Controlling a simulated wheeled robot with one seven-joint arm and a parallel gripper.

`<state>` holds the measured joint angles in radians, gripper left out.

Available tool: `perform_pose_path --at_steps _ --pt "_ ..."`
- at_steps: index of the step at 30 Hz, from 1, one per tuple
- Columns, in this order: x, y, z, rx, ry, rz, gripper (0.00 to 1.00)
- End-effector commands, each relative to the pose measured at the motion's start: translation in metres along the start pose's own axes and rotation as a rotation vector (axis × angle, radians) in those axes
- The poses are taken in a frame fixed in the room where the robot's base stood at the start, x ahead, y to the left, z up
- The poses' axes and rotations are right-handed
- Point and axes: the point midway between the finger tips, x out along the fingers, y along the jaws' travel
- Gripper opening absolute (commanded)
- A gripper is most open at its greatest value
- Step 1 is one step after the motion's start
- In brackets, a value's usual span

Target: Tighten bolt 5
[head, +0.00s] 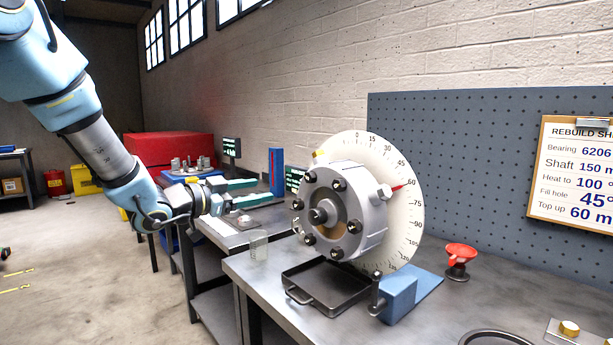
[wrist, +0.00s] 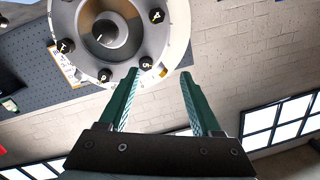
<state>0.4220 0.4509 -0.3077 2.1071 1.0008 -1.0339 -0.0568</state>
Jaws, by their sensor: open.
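The grey round housing (head: 345,215) stands on the bench in front of a white dial, with several dark bolts around its face and a shaft in the middle. The housing (wrist: 177,45) also shows at the top of the wrist view. The bolt numbers are too small to read surely, so I cannot tell which is bolt 5. One bolt (wrist: 146,63) lies just beyond the fingertips, nearer the left one; another bolt (wrist: 105,75) is left of it. My gripper (head: 252,193), with green fingers, is open and empty, left of the housing and apart from it. It also shows in the wrist view (wrist: 158,75).
A black tray (head: 341,299) lies below the housing, beside a blue wedge-shaped base (head: 400,301). A red funnel (head: 461,252) stands to the right. A clear beaker (head: 258,246) stands near the bench's left edge. A pegboard (head: 480,160) rises behind.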

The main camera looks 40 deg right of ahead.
Motion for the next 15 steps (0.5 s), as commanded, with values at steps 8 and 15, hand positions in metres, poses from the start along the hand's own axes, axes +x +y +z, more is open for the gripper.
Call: perform_pose_path --at_steps 8,15 --pt "0.024 0.019 -0.024 0.017 0.098 0.072 0.65" --pt "0.066 0.021 -0.029 0.015 0.095 0.072 0.65"
